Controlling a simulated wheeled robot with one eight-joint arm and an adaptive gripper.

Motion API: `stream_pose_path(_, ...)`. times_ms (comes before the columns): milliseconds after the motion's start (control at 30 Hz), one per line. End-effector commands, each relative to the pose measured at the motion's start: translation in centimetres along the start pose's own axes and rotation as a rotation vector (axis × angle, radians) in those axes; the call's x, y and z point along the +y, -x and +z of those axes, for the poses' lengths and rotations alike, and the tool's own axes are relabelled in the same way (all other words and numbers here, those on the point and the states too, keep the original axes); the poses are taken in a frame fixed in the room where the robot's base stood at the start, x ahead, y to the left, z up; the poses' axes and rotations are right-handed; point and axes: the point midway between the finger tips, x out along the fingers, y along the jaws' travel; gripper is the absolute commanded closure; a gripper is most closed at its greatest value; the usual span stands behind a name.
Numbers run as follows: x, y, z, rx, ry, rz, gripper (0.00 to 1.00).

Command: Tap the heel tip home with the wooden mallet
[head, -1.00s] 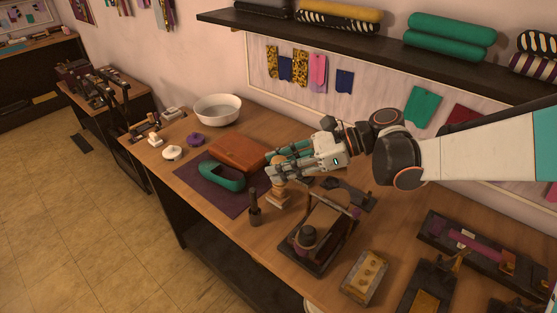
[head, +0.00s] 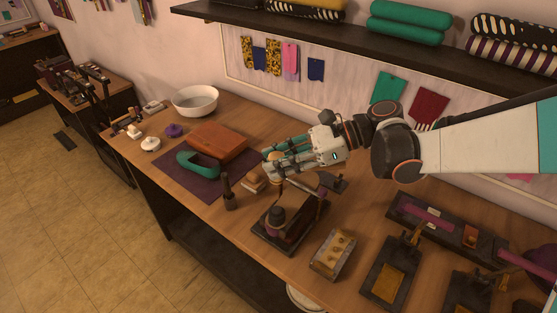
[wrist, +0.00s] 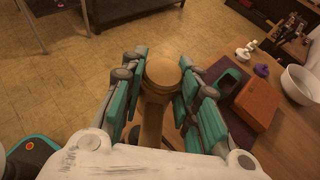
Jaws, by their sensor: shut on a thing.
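My gripper (head: 272,168) is shut on the wooden mallet and holds it above the workbench. The mallet's pale round wooden end (head: 274,156) shows between the fingers in the head view. In the wrist view the mallet (wrist: 163,70) stands between the teal finger pads, with its round end toward the camera. The fingers hide part of it. I cannot make out the heel tip. A dark stand (head: 262,236) with a rounded dark and purple piece (head: 276,218) on it is just below and in front of my gripper.
A teal shape (head: 190,160) and a brown box (head: 219,141) sit on a purple mat (head: 180,185). A brass-studded block (head: 333,253) is at the right.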

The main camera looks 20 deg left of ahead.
Motion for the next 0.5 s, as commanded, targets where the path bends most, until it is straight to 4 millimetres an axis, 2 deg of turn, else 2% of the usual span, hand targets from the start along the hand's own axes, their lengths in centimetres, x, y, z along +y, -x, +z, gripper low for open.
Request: stream_pose_path(500, 0.0, -1.7, -4.0, 0.0, 0.0, 0.0, 1.0)
